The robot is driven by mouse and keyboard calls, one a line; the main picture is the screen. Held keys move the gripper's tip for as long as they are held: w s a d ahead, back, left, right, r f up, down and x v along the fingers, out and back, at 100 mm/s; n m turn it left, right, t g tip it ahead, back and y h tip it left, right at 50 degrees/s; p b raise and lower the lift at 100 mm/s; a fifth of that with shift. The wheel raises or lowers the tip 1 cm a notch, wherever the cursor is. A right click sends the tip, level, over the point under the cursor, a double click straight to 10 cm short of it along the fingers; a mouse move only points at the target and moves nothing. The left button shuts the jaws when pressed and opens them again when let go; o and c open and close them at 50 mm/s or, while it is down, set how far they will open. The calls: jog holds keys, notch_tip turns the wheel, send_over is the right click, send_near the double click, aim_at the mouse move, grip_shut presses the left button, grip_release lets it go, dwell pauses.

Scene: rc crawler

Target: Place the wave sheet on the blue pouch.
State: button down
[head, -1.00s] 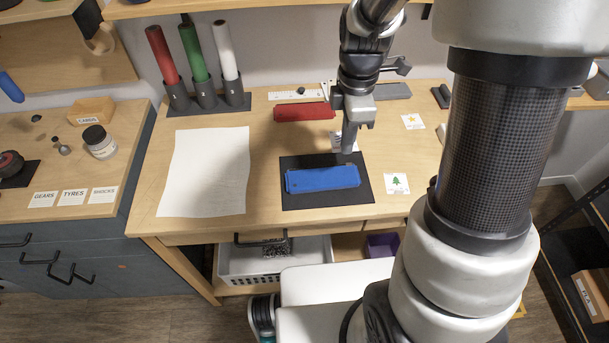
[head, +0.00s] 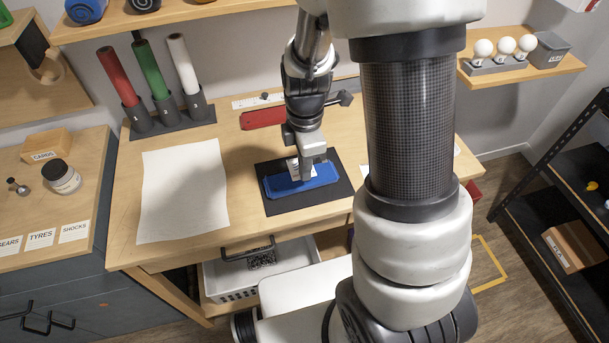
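The blue pouch (head: 328,177) lies flat on a black mat (head: 288,206) on the wooden table. My gripper (head: 306,172) points down over the pouch's middle. It appears shut on a small white sheet with dark marks (head: 292,168), which I take to be the wave sheet; its print is too small to read. The sheet hangs tilted at the fingers, its lower edge at or just above the pouch. I cannot tell whether it touches. The fingers hide part of the sheet and pouch.
A large white paper (head: 183,190) lies left of the mat. Red, green and white rolls stand in a dark holder (head: 172,125) behind it. A red pouch (head: 262,119) lies behind the mat. My arm hides the table's right part.

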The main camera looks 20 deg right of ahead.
jog(key=shift+f, duration=1.65)
jog(key=c, duration=2)
grip_release()
jog(key=shift+c, duration=0.2)
jog(key=shift+r, duration=0.1)
jog(key=s+r+m+t+p, duration=0.1)
jog(key=s+r+m, duration=0.15)
jog(key=r, duration=0.75)
jog(key=s+r+m+t, duration=0.1)
jog(key=r+m, duration=0.3)
jog(key=r, duration=0.7)
jog(key=s+r+m+t, duration=0.3)
jog(key=s+r+m, duration=0.4)
jog(key=m, duration=0.4)
jog(key=shift+s+r+t, duration=0.15)
jog(key=shift+s+t, duration=0.15)
jog(key=shift+s, duration=0.35)
